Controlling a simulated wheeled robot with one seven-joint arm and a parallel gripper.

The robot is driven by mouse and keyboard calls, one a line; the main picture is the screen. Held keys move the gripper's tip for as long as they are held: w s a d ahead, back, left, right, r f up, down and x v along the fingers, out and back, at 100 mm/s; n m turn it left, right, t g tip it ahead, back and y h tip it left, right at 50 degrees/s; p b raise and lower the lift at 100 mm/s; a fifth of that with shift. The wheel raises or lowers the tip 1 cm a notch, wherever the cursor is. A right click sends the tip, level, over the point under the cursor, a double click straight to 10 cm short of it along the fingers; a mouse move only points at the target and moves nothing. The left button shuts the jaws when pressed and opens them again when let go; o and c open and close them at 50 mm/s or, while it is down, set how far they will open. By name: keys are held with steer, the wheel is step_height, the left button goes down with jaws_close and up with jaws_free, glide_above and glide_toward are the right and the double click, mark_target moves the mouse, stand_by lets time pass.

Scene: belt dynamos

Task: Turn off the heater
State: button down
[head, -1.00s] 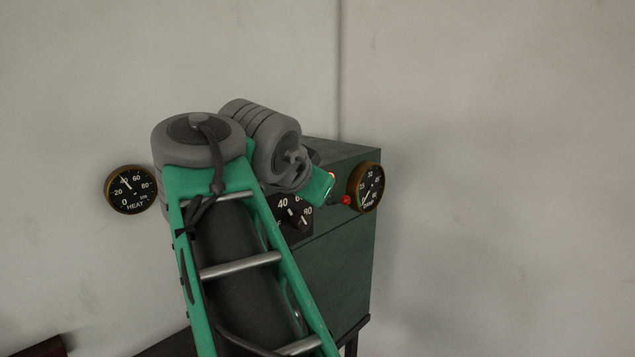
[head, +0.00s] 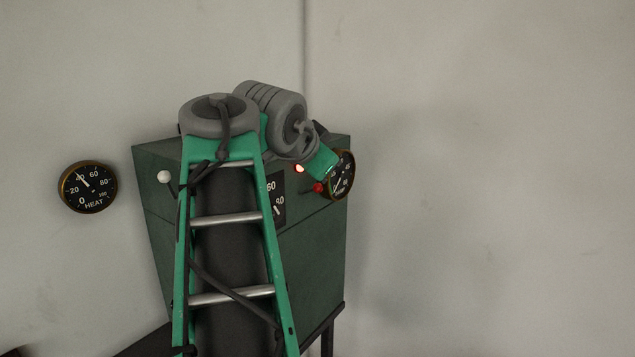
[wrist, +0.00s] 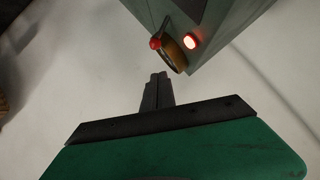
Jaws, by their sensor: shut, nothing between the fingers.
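A dark green box (head: 310,240) with levers and dials stands against the wall; no label on it reads as heater. A red-knobbed lever (head: 318,188) and a lit red lamp (head: 299,168) are on its right part. The wrist view also shows the red knob (wrist: 155,43) and glowing lamp (wrist: 191,41). A white-knobbed lever (head: 164,177) is on the box's left part. My gripper (wrist: 158,78) is shut and empty, apart from the red lever, pointing toward that side of the box. In the head view its fingertips cannot be made out.
A round gauge marked HEAT (head: 88,187) is at the left, its needle near 40. A brass-rimmed gauge (head: 343,178) is at the box's right edge. My arm hides much of the box front, including most of a central dial (head: 279,200). Bare wall lies to the right.

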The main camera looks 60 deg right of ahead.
mark_target(310, 191)
steer(key=d+f, duration=0.1)
steer(key=w+f, duration=0.1)
steer(key=f, duration=0.1)
steer(key=w+d+f+p, duration=0.1)
steer(key=shift+d+f, duration=0.2)
steer(key=shift+d, duration=0.1)
steer(key=shift+f+b, duration=0.1)
steer(key=shift+b, duration=0.25)
steer(key=shift+s+f+b, duration=0.2)
steer(key=shift+b, duration=0.9)
